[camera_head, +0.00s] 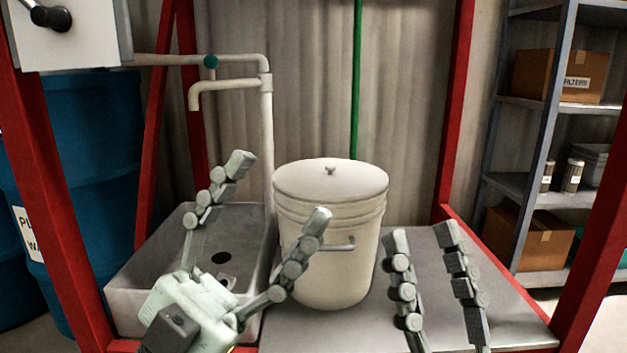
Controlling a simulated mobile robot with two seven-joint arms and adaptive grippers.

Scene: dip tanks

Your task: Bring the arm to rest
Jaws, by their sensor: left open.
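My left gripper (278,190) is open and empty, with its fingers spread wide. It is in front of the sink and the white bucket; one finger overlaps the sink and the other overlaps the bucket's left front in the picture. I cannot tell whether that finger touches the bucket. My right gripper (422,238) shows at the lower right with its two fingers apart and nothing between them. It is over the grey counter, right of the bucket; its palm is below the frame.
A lidded white bucket (345,225) stands upright on the grey counter (510,315). A sink (130,290) with a tap (228,84) is at left. Red frame posts (457,110) surround the station. Blue drums (100,140) stand at left; shelves (540,190) with boxes stand at right.

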